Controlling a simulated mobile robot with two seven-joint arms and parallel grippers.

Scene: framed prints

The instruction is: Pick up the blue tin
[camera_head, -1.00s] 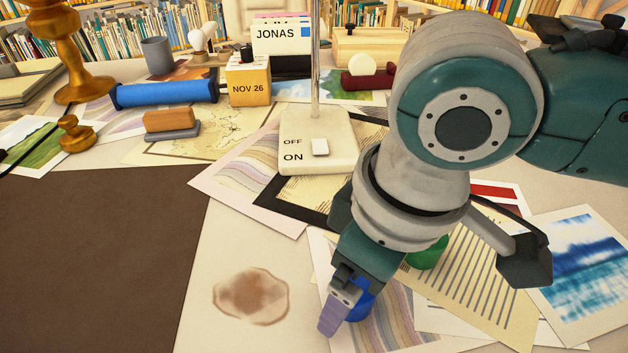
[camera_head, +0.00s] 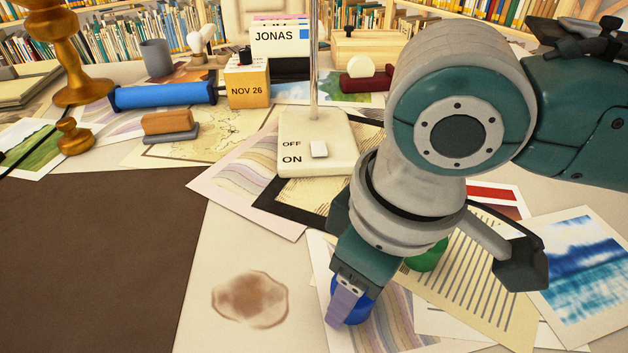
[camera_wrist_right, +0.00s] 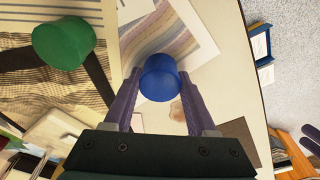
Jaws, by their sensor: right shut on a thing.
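The blue tin (camera_head: 357,309) is at the front of the desk, over a print with wavy stripes, partly hidden behind a finger of my right gripper (camera_head: 345,302). In the right wrist view the blue tin (camera_wrist_right: 160,80) sits between the two purple fingertips of my right gripper (camera_wrist_right: 160,84), one on each side. The right gripper is shut on it. I cannot tell whether the tin is clear of the print below.
A green tin (camera_head: 428,257) stands behind the blue one, partly hidden by my right arm; it also shows in the wrist view (camera_wrist_right: 63,43). A lamp base (camera_head: 318,150) stands behind. Loose prints cover the right side. A brown mat (camera_head: 90,260) lies bare at left.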

